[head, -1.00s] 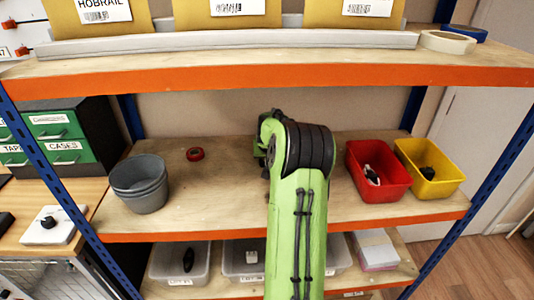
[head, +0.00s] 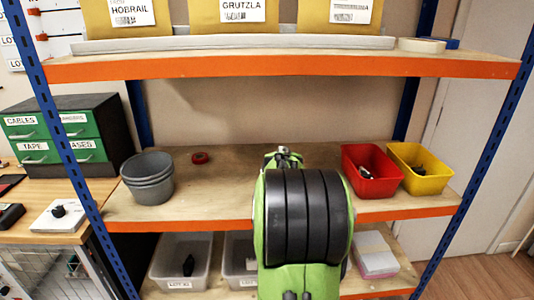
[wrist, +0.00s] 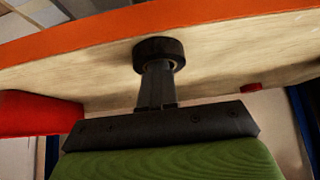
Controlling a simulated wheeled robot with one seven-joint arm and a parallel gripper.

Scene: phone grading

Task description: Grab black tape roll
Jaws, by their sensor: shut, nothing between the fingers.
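The black tape roll (wrist: 159,48) shows in the wrist view against the pale wood of the shelf board, with a brown inner ring at its lower side. In the head view it is not seen; my arm covers the middle of the shelf. My gripper (wrist: 158,70) is shut, its dark fingers close together with nothing between them. The fingertips overlap the roll's lower side in the picture. I cannot tell whether they are in its hole, touching it or only in front of it.
A red roll (head: 200,158) lies at the back of the middle shelf (head: 222,190). Grey nested pots (head: 148,180) stand at its left, a red bin (head: 370,184) and yellow bin (head: 420,180) at its right. An upper shelf (head: 300,66) hangs above.

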